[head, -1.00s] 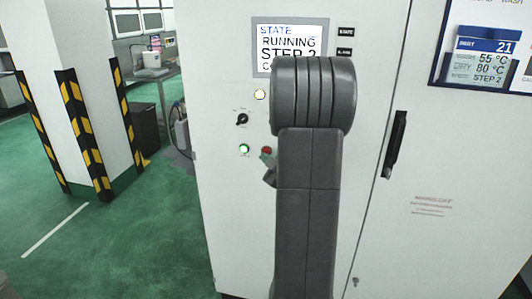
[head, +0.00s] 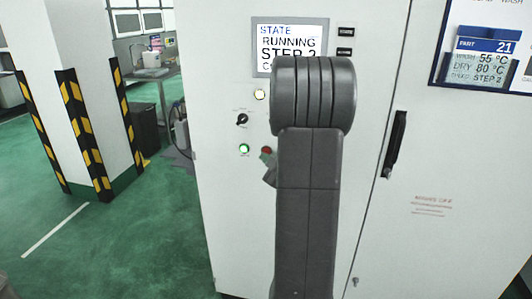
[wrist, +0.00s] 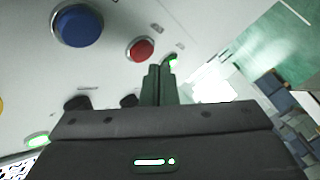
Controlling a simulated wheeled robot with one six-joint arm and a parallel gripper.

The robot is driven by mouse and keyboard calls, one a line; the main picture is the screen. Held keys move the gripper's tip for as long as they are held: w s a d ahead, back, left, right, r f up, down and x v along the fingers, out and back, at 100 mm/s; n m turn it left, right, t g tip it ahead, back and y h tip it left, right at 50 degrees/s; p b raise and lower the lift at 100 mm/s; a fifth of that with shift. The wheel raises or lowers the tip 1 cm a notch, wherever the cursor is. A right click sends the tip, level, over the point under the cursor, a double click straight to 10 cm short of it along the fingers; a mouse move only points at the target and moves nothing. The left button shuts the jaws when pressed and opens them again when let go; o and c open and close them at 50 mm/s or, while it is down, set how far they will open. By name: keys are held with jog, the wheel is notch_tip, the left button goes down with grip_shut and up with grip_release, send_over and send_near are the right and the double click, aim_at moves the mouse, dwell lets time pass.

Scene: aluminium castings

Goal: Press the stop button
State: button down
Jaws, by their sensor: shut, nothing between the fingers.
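The red button (head: 266,150) is on the white cabinet front, just left of my arm in the head view. It also shows in the wrist view (wrist: 140,49), up and left of my fingertips. My gripper (wrist: 160,70) is shut and empty, with its fingers close to the panel beside the red button. A gap in the picture separates fingertips and red button; I cannot tell whether the tips touch the panel. A green-lit button (head: 244,148) is left of the red one. In the head view my arm hides most of my gripper. The button labels are too small to read.
The display (head: 290,38) reads STATE RUNNING STEP 2, partly hidden by my arm. A black knob (head: 242,119) and a pale lit button (head: 260,95) are nearby. A large blue button (wrist: 79,26) shows in the wrist view. A door handle (head: 394,145) is to the right.

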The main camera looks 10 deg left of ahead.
jog(key=shift+w, duration=0.15)
jog(key=shift+w+b, duration=0.3)
jog(key=shift+b, duration=0.05)
jog(key=shift+w, duration=0.4)
dwell(0.8)
jog(key=shift+s, duration=0.1)
jog(key=shift+s+b, duration=0.7)
jog(key=shift+s, duration=0.05)
jog(key=s+b, duration=0.2)
jog(key=s, duration=0.3)
dwell(0.4)
